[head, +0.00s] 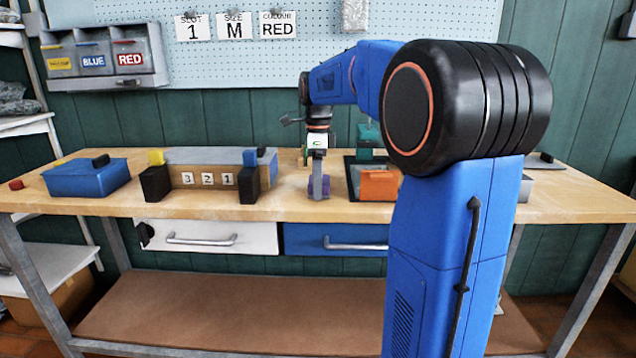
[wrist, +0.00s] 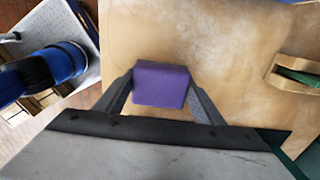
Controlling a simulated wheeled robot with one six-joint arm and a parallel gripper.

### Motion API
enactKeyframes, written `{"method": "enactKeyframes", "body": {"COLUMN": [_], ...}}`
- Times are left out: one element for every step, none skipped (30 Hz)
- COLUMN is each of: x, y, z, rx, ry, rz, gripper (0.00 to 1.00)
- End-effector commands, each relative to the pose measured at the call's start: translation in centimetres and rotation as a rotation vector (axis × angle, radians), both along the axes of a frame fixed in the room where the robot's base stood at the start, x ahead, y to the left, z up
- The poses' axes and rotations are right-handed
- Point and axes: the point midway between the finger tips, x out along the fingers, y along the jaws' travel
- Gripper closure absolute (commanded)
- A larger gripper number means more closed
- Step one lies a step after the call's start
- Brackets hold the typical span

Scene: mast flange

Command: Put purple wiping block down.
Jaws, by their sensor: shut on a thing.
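The purple wiping block (wrist: 161,86) is between the two fingers of my gripper (wrist: 162,92) in the wrist view, with the wooden bench top beneath it. My gripper is shut on it. In the head view my gripper (head: 318,188) points down over the front part of the workbench (head: 290,206), and a little of the purple block (head: 325,187) shows at the fingers. The block is at or just above the bench top; I cannot tell whether it touches.
Left of my gripper stands a slotted holder numbered 3, 2, 1 (head: 208,179) with dark blocks at its ends. A blue box (head: 87,179) is farther left. Right of my gripper is an orange box (head: 378,185) on a dark tray. Bare bench lies around the block.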

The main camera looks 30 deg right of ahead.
Motion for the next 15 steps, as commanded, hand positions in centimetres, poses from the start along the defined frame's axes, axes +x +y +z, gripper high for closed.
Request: {"method": "enactKeyframes", "body": {"x": [0.0,0.0,0.0,0.0,0.0,0.0,0.0,0.0,0.0,0.0,0.0,0.0,0.0,0.0,0.01], "y": [0.0,0.0,0.0,0.0,0.0,0.0,0.0,0.0,0.0,0.0,0.0,0.0,0.0,0.0,-0.01], "z": [-0.09,-0.16,-0.26,-0.22,-0.21,-0.21,-0.21,-0.21,-0.21,-0.21,-0.21,-0.21,-0.2,-0.18,-0.11], "rx": [0.0,0.0,0.0,0.0,0.0,0.0,0.0,0.0,0.0,0.0,0.0,0.0,0.0,0.0,0.0], "ry": [0.0,0.0,0.0,0.0,0.0,0.0,0.0,0.0,0.0,0.0,0.0,0.0,0.0,0.0,0.0], "rz": [0.0,0.0,0.0,0.0,0.0,0.0,0.0,0.0,0.0,0.0,0.0,0.0,0.0,0.0,0.0], "gripper": [0.59,0.59,0.59,0.31,0.23,0.19,0.19,0.19,0.19,0.19,0.19,0.19,0.19,0.19,0.19]}}
